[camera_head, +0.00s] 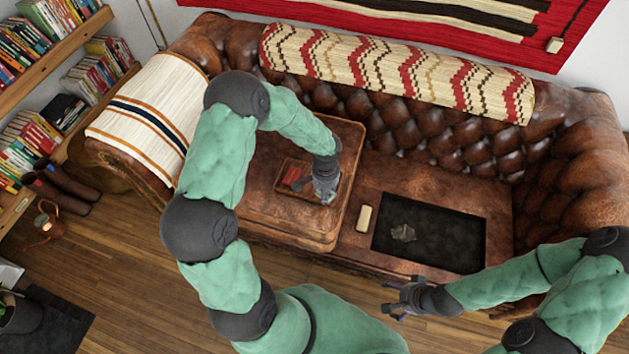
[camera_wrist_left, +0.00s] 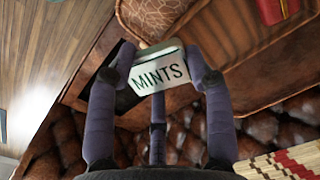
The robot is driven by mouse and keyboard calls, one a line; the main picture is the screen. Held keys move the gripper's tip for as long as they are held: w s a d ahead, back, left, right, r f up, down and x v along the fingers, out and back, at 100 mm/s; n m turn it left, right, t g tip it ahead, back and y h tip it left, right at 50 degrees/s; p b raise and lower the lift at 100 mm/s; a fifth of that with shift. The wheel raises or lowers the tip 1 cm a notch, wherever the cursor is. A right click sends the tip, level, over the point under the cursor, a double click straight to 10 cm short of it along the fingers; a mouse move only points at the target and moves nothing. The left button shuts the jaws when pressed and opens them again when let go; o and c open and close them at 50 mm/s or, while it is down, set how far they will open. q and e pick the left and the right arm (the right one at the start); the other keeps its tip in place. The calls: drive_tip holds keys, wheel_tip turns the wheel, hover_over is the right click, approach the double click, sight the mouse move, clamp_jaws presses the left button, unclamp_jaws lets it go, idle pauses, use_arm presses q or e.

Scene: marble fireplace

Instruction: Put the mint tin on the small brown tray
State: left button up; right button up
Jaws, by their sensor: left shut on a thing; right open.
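The mint tin (camera_wrist_left: 161,72), pale with dark "MINTS" lettering, is between the fingers of my left gripper (camera_wrist_left: 160,78) in the left wrist view. In the head view my left gripper (camera_head: 325,190) is at the right end of the small brown tray (camera_head: 282,184), and its fingers largely hide the tin. I cannot tell whether the tin touches the tray. The tray lies on the raised leather cushion (camera_head: 270,215) and holds a red object (camera_head: 293,174), also visible in the left wrist view (camera_wrist_left: 272,10). My right gripper (camera_head: 392,298) is open and empty in front of the sofa.
To the right, a black mat (camera_head: 450,235) on the lower seat bears a grey lump (camera_head: 403,232). A cream block (camera_head: 363,218) lies left of the mat. The tufted sofa back and patterned roll (camera_head: 400,70) stand behind. Bookshelves (camera_head: 60,60) are at far left.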

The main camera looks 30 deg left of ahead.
use_arm(q)
drive_tip(key=w+a+f+b, duration=0.1)
drive_tip(key=w+a+f, duration=0.1)
drive_tip(key=a+f, duration=0.1)
drive_tip(key=w+a+f+b, duration=0.1)
drive_tip(key=w+a+f, duration=0.1)
drive_tip(key=w+a, duration=0.1)
drive_tip(key=w+a+f+b, duration=0.1)
drive_tip(key=w+a+f, duration=0.1)
drive_tip(key=a+f, duration=0.1)
drive_tip(key=shift+w+f+b, duration=0.3)
drive_tip(key=shift+w+b, duration=0.05)
drive_tip(key=shift+w+a+f, duration=0.1)
drive_tip(key=shift+a+f, duration=0.05)
drive_tip(key=shift+f, duration=0.15)
drive_tip(key=shift+w+f+b, duration=0.15)
drive_tip(key=shift+f+b, duration=0.85)
drive_tip(key=shift+f, duration=0.55)
drive_tip(key=shift+f, duration=0.1)
drive_tip(key=o, duration=0.8)
drive_tip(key=shift+f, duration=0.1)
drive_tip(key=shift+o, duration=0.8)
